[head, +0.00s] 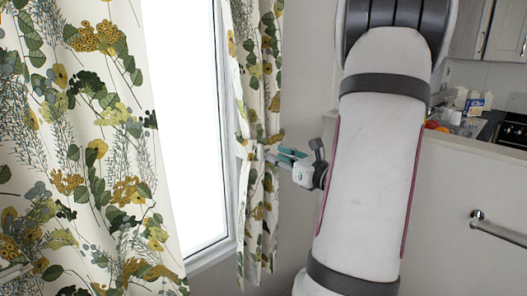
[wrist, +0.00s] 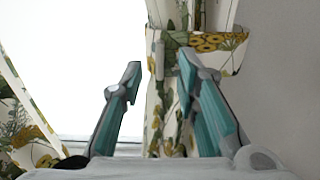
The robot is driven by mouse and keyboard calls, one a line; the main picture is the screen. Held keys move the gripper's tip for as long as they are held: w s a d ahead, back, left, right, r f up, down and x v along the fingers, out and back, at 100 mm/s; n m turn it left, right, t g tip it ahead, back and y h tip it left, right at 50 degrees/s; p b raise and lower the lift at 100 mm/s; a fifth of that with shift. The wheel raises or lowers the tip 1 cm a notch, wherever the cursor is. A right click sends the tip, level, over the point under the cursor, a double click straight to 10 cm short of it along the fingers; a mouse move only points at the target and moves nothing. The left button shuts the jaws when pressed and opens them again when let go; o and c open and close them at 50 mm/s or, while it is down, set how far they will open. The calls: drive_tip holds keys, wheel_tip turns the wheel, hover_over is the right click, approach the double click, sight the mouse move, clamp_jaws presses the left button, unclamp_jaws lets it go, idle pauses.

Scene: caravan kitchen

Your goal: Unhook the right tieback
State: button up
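The right curtain (head: 256,85) hangs beside the window, gathered at mid-height by its tieback (head: 262,139), a band in the same leaf-and-flower print. In the wrist view the tieback (wrist: 222,52) wraps the curtain near the top of the picture, above and beyond the fingers. A small pale upright peg (wrist: 160,60) shows at its left end; I cannot tell how the two are joined. My gripper (head: 276,155) is at the curtain's right side, at about tieback height. In the wrist view my gripper (wrist: 160,75) is open, with nothing clearly held between its teal fingers.
The left curtain (head: 85,130) hangs loose and wide at the left. The bright window (head: 190,120) lies between the curtains. Plain wall (wrist: 285,80) is right of the curtain. A counter with cartons (head: 475,103) and a rail (head: 495,228) stand at the far right.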

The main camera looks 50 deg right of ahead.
sight(264, 150)
drive_tip(key=shift+x, duration=3.15)
clamp_jaws()
